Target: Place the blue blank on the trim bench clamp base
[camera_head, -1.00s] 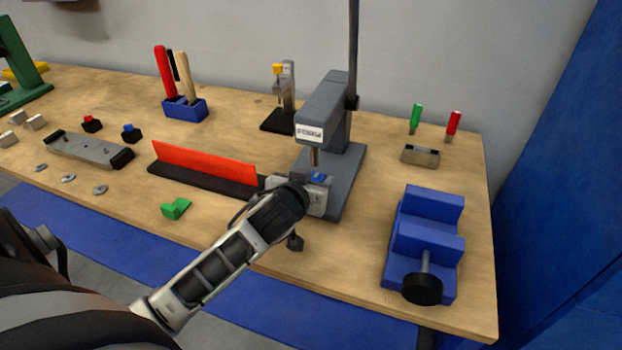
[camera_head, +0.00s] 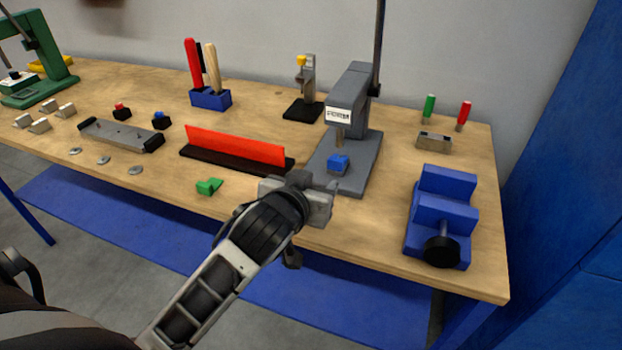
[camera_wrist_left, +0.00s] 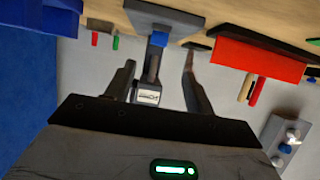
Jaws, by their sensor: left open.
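The blue blank (camera_head: 338,163) sits on the grey base of the press labelled FORM (camera_head: 352,95), below its ram. My left gripper (camera_head: 320,188) is open and empty at the bench's front edge, in front of the press and apart from the blank. In the left wrist view the blank (camera_wrist_left: 158,39) shows beyond and between the two spread fingers (camera_wrist_left: 158,82). A small grey clamp with a yellow tip (camera_head: 302,62) stands on a black base (camera_head: 303,110) at the back; I cannot tell whether this is the trim bench clamp base. My right gripper is not in view.
A red fence (camera_head: 235,145) stands left of the press. A green piece (camera_head: 209,187) lies near the front edge. A blue vise (camera_head: 442,215) stands at the right. A tool holder (camera_head: 210,98) and a grey fixture (camera_head: 120,134) are farther left.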

